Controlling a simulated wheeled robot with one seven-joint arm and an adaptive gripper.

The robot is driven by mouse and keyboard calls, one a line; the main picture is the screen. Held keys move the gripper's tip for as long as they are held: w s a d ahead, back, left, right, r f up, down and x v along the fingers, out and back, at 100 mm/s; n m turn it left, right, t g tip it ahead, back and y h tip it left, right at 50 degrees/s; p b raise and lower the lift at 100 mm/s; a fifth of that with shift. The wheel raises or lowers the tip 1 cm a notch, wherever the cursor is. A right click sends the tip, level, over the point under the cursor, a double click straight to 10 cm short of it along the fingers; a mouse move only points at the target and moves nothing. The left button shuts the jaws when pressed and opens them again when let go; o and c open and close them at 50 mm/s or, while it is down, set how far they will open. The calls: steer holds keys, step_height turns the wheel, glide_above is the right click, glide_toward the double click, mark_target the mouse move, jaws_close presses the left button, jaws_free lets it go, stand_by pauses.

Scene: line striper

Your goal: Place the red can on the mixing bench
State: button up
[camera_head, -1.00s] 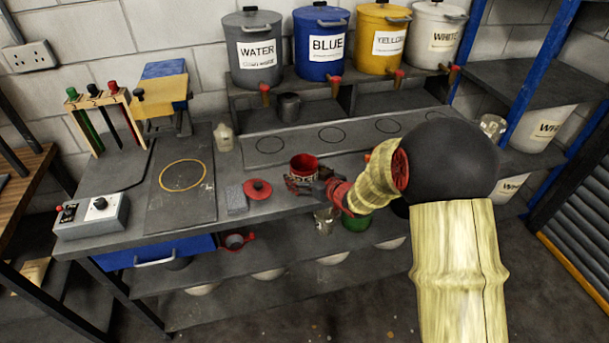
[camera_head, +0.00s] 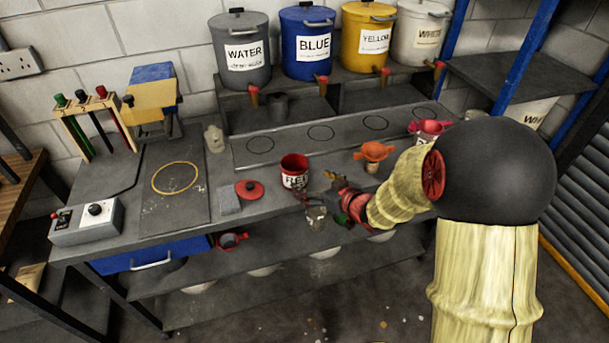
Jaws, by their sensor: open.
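The red can (camera_head: 295,171), with a pale label reading RED, stands upright on the grey mixing bench (camera_head: 275,212), near its front edge. Its top is open and shows red inside. My gripper (camera_head: 316,187) is just right of and in front of the can, with its fingers apart and nothing seen between them. One finger lies close to the can's lower right side; I cannot tell whether it touches. A red lid (camera_head: 249,190) lies on the bench left of the can.
A grey block (camera_head: 229,200) lies left of the lid. An orange funnel (camera_head: 374,152) and a pink-red one (camera_head: 430,129) are to the right, near my arm. Labelled buckets (camera_head: 308,45) stand on the raised shelf behind. A switch box (camera_head: 86,221) sits at the bench's left end.

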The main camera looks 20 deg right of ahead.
steer(key=s+d+r+m+g+h, duration=0.35)
steer(key=s+r+h, duration=0.25)
steer(key=s+r, duration=0.55)
steer(key=s+a+r+g, duration=0.1)
steer(key=s+a, duration=0.1)
steer(key=s, duration=0.4)
steer(key=s+a+r+g+y, duration=0.1)
steer(key=s+a+r, duration=0.1)
steer(key=s, duration=0.5)
steer(key=s+a+r+g, duration=0.1)
steer(key=s+a, duration=0.2)
steer(key=s, duration=0.4)
steer(key=shift+a+r+g+y, duration=0.25)
steer(key=shift+r+g+y, duration=0.1)
steer(key=shift+y, duration=0.05)
